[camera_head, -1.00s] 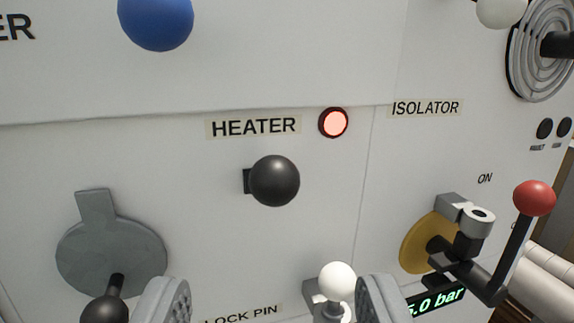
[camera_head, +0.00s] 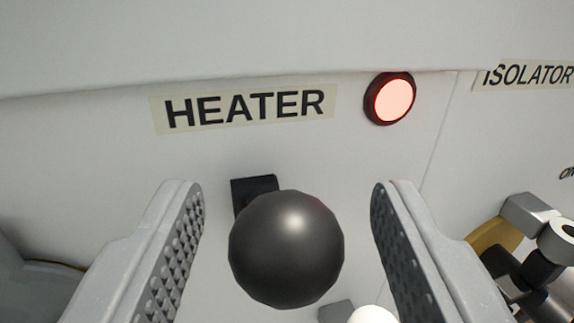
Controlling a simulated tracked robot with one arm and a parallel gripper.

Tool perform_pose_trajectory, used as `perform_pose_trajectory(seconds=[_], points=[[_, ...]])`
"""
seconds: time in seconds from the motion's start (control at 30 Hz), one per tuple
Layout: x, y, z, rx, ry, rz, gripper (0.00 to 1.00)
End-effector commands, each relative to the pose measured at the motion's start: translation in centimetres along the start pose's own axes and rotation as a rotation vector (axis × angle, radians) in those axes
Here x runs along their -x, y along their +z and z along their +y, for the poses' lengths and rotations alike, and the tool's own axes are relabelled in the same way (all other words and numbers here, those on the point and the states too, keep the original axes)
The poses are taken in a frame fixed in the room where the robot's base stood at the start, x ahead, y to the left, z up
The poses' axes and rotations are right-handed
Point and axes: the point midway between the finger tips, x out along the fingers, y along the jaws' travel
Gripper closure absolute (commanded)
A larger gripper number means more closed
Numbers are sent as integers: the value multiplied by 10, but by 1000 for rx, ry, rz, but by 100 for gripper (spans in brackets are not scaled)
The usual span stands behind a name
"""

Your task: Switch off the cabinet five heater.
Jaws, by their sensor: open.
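The heater switch is a black ball knob (camera_head: 286,250) on a short dark mount (camera_head: 252,188), on a pale cabinet panel. Above it is a label reading HEATER (camera_head: 246,107). A round red-rimmed lamp (camera_head: 390,98) to the label's right is lit. My gripper (camera_head: 287,205) is open, with one ribbed finger left of the knob and one right of it. A gap shows between the knob and each finger. The cabinet's number is not in view.
At the right are an ISOLATOR label (camera_head: 528,75) and a grey clamp-like fitting (camera_head: 530,212) over a yellow disc. A white ball (camera_head: 373,314) shows low between the fingers, close to the right finger. The panel around the HEATER label is clear.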

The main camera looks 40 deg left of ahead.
Motion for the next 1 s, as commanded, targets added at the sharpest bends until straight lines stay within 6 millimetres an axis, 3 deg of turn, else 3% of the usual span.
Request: perform_pose_trajectory(seconds=[0.2,0.53,0.7,0.77,0.8,1.0], points=[[-10,2,0,-2,-1,-3,50],[-11,2,0,-2,-1,-1,50],[-11,2,0,-2,-1,-1,97],[-11,2,0,-2,-1,-1,100],[-4,2,9,2,3,-2,100],[-7,3,3,-5,6,8,100]])
